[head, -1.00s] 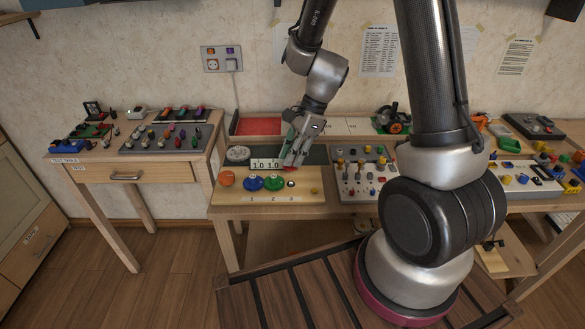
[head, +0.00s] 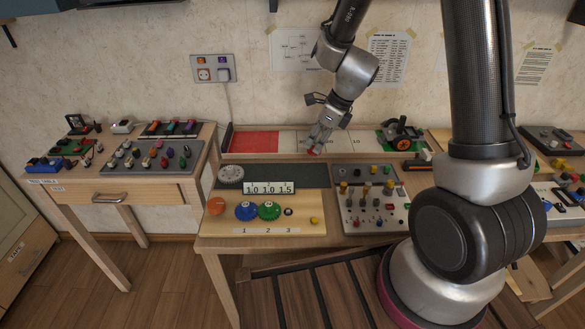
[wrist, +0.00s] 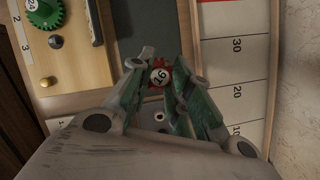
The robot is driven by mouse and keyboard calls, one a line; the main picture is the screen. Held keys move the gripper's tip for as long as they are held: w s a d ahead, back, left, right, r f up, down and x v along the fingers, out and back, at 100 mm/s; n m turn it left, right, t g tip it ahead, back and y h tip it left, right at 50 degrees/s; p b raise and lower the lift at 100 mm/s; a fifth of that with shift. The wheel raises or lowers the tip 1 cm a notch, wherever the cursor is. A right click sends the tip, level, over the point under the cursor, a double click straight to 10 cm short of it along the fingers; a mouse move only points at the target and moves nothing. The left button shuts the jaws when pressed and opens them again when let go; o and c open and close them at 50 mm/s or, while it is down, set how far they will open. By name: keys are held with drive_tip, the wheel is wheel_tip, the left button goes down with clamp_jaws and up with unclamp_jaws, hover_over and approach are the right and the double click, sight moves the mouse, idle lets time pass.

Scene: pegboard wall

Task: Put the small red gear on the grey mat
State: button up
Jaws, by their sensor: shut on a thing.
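The small red gear (wrist: 158,75), with a white centre marked 16, is between my fingertips in the wrist view. In the head view only a bit of its red (head: 313,152) shows below my gripper (head: 318,143). My gripper is shut on it and holds it up near the back of the bench. The dark grey mat (head: 308,176) lies behind the gear board, and its bare surface also shows in the wrist view (wrist: 145,28). The gear appears in front of the mat in the wrist view; its height above it is hard to tell.
A knob panel (head: 375,205) is right. A red-and-white tray (head: 255,142) lies behind.

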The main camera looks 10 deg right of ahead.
wheel_tip(320, 180, down, 8)
drive_tip(key=shift+f, duration=0.25)
drive_tip(key=o, duration=0.8)
drive_tip(key=shift+f, duration=0.1)
drive_tip(key=s+d+r+n, duration=0.2)
drive_tip(key=s+r+n, duration=0.15)
drive_tip(key=r, duration=0.45)
drive_tip(key=s+d+r+n, duration=0.3)
drive_tip(key=r+n, duration=0.1)
drive_tip(key=r, duration=0.4)
drive_tip(key=s+d+r+n, duration=0.2)
drive_tip(key=s+r+n, duration=0.15)
drive_tip(key=r, duration=0.45)
drive_tip(key=s+d+r+n+h, duration=0.1)
drive_tip(key=s+d+r+n, duration=0.1)
drive_tip(key=s+n, duration=0.2)
drive_tip(key=s+d+r+n+t+h, duration=0.1)
drive_tip(key=s+d+r+n, duration=0.2)
drive_tip(key=s+n, duration=0.2)
drive_tip(key=s+d+r+n+h, duration=0.1)
drive_tip(key=s+d+r+n, duration=0.1)
drive_tip(key=s+n, duration=0.3)
drive_tip(key=shift+s+d+r+t+h, duration=0.3)
drive_tip(key=shift+s+t, duration=0.1)
drive_tip(key=shift+s, duration=0.2)
